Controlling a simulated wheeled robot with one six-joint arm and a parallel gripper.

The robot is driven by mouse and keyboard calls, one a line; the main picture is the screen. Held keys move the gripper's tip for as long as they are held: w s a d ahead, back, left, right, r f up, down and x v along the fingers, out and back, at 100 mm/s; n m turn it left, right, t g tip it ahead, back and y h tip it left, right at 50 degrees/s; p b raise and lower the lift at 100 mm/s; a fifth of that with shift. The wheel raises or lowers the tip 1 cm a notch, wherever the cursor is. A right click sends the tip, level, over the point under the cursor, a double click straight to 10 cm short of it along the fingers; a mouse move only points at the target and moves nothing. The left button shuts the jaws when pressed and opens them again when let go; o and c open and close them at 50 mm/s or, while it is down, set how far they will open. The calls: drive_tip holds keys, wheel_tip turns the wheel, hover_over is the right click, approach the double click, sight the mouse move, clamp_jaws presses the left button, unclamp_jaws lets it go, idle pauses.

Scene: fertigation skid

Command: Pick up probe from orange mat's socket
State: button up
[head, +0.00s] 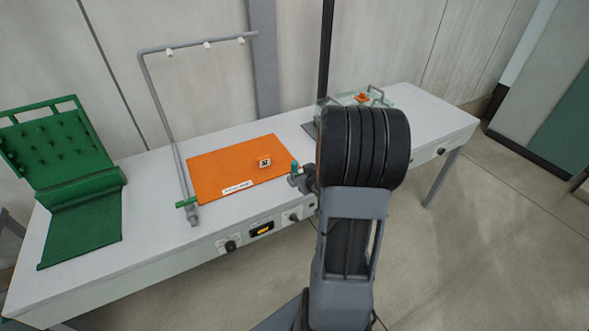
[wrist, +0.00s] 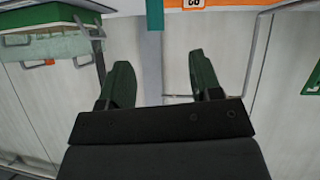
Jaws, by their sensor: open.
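A small teal upright piece (head: 295,167), apparently the probe's top, shows just right of the tag. Its lower part and socket are not clear. The teal piece (wrist: 155,14) also shows at the top of the wrist view, beside the tag (wrist: 193,3). My gripper (wrist: 158,62) is open, its two dark green fingers apart with nothing between them. In the wrist view the teal piece is above the gap, apart from the fingers. In the head view my arm hides most of my gripper.
A grey frame (head: 150,85) with white nozzles arches over the mat's left side. A green studded rack (head: 55,150) stands at the left. A pale green tray (head: 380,97) is at the back right, partly behind my arm.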

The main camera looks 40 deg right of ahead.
sight(296, 169)
drive_tip(key=w+d+f, duration=0.1)
drive_tip(key=w, duration=0.1)
drive_tip(key=w+d+f+t, duration=0.1)
drive_tip(key=w+f, duration=0.1)
drive_tip(key=w+d+f+t+y+p, duration=0.1)
drive_tip(key=w+f, duration=0.1)
drive_tip(key=shift+w, duration=0.25)
drive_tip(key=shift+p+x, duration=0.75)
drive_tip(key=shift+x, duration=1.95)
drive_tip(key=shift+s+f, duration=0.1)
drive_tip(key=shift+c, duration=0.4)
drive_tip(key=c, duration=0.9)
